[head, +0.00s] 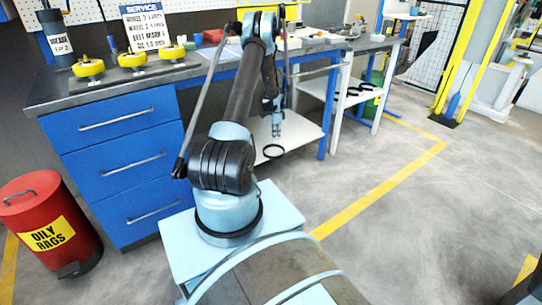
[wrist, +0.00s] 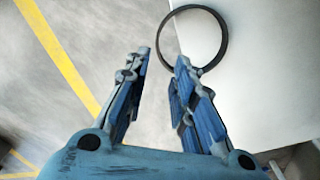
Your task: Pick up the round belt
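The round belt, a thin black ring (head: 273,151), lies on the white lower shelf (head: 262,134) under the workbench. In the wrist view the belt (wrist: 225,40) lies flat near the shelf's edge, with its left side reaching to or past that edge. My gripper (head: 277,133) is just above the belt in the head view. In the wrist view my gripper (wrist: 163,55) is open, with a clear gap between its fingers. Nothing is between them. The right fingertip appears close to the belt's lower left part; I cannot tell whether it touches.
The grey benchtop (head: 100,91) with yellow wheels (head: 132,60) is above and left, over blue drawers (head: 123,160). A blue table leg (head: 329,115) stands right of the shelf. More black rings (head: 363,88) lie on another shelf. A red bin (head: 48,222) stands left. Open floor lies right.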

